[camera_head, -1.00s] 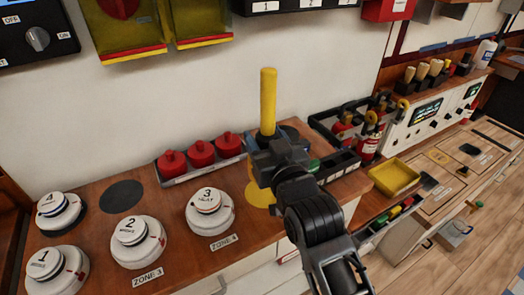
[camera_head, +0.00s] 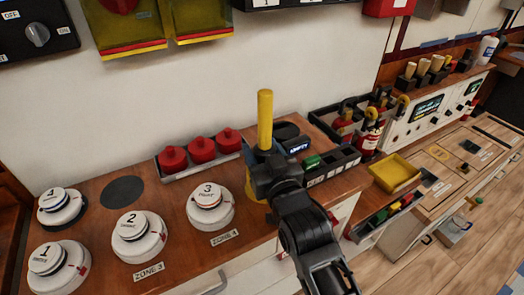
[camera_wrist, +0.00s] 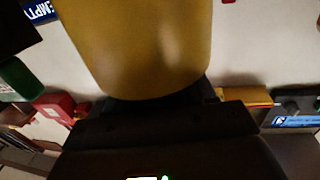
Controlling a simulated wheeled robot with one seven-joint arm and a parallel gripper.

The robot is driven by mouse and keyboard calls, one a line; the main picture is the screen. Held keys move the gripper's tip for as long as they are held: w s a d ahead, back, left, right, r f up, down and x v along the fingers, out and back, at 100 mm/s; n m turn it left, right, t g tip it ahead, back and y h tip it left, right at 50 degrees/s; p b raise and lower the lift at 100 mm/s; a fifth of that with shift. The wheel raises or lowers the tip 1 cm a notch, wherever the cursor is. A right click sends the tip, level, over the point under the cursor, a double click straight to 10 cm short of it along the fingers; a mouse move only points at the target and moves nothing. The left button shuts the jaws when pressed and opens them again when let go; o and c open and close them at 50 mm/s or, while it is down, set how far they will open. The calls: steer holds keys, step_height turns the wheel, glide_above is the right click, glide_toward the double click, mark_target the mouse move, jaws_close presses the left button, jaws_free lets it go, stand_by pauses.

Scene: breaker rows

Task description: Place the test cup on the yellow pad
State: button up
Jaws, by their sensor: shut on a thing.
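The test cup is hard to make out as a whole. A tall yellow post (camera_head: 265,118), which seems to be part of it, stands upright in my gripper (camera_head: 268,165). In the wrist view a wide yellow cylinder (camera_wrist: 145,45) fills the top middle, between the jaws. My gripper is shut on it, above the right part of the wooden counter. The yellow pad (camera_head: 250,187) shows only as a sliver beside and behind my gripper. The lower end of the cup is hidden, so I cannot tell whether it touches the pad.
Numbered white detectors (camera_head: 138,236) stand on the counter left of my gripper. Red pieces (camera_head: 201,150) sit in a tray behind. A black holder with an EMPTY label (camera_head: 298,145) is close on the right. A bare dark disc (camera_head: 122,191) lies at the left.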

steer(key=shift+s+f, duration=0.1)
steer(key=shift+f, duration=0.4)
steer(key=o, duration=1.1)
steer(key=shift+f, duration=0.15)
steer(key=o, duration=0.4)
steer(key=shift+f, duration=0.15)
steer(key=shift+r, duration=0.3)
steer(key=shift+r+p, duration=0.5)
steer(key=shift+p, duration=0.05)
steer(key=shift+r+b+v, duration=0.1)
steer(key=shift+b+v, duration=0.7)
steer(key=shift+v, duration=2.15)
steer(key=shift+r+b+v, duration=0.15)
steer(key=shift+b+v, duration=0.6)
steer(key=shift+v, duration=2.2)
